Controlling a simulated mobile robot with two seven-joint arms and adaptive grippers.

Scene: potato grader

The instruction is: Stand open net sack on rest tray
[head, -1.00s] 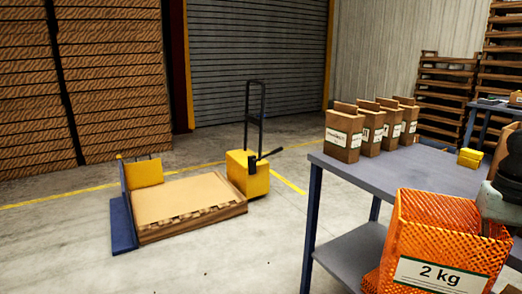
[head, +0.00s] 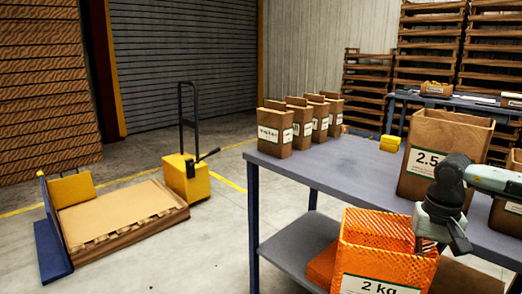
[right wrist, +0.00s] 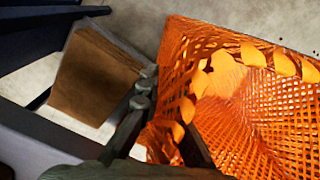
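The open orange net sack (head: 392,228) with a white "2 kg" label stands roughly upright in front of the table in the head view, its lower part cut off by the frame. In the right wrist view its open mouth and mesh inside (right wrist: 250,110) show, and it looks empty. My right gripper (head: 437,240) is at the sack's right upper edge. In the right wrist view its fingers (right wrist: 165,132) have the sack's mesh edge between them. My left gripper is not in view. I cannot make out a rest tray.
The grey table (head: 345,165) carries several small paper bags (head: 275,130), a large "2.5" bag (head: 440,150) and a yellow block (head: 390,144). Orange net material (head: 321,266) lies on its lower shelf (head: 300,243). A pallet with cardboard (head: 115,215) and a yellow pallet truck (head: 187,180) stand left.

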